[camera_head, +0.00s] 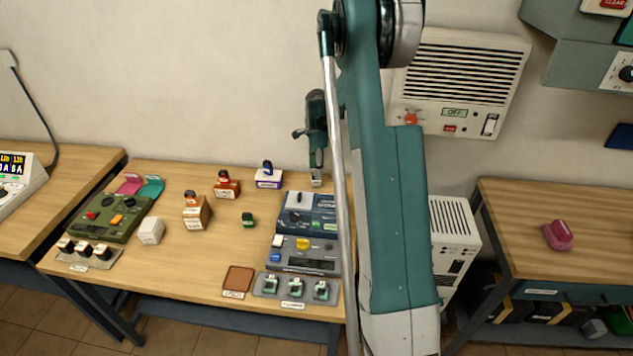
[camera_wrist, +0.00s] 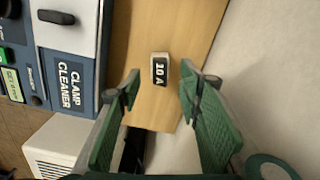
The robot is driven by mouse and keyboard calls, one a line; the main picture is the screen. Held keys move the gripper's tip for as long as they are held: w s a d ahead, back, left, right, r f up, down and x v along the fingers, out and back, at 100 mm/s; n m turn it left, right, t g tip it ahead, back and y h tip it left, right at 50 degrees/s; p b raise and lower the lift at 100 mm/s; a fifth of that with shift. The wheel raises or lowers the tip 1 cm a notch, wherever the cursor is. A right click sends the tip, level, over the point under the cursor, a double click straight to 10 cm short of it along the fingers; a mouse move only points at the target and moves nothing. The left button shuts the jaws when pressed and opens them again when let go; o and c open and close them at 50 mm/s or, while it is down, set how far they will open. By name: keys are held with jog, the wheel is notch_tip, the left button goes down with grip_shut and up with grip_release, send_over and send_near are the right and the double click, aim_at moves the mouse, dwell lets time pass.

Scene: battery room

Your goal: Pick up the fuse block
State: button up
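The fuse block (camera_wrist: 160,70) looks like a small dark block with a pale rim and a "10 A" label. In the wrist view it lies on the wooden table top, ahead of and between my fingertips. In the head view it is a small pale block (camera_head: 316,181) at the table's back right, just below my gripper (camera_head: 317,168). In the wrist view my gripper (camera_wrist: 160,84) is open, with green padded fingers either side and nothing between them. The block appears apart from both fingers.
A blue clamp cleaner (camera_wrist: 68,65) stands close to the left of the block in the wrist view. The wall is close behind the table. A ribbed white unit (camera_head: 455,240) stands right of the table.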

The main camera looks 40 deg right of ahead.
jog(key=shift+f, duration=0.25)
jog(key=shift+a+f+b, duration=0.2)
jog(key=shift+f+b, duration=0.2)
jog(key=shift+f, duration=2.15)
jog(key=c, duration=1)
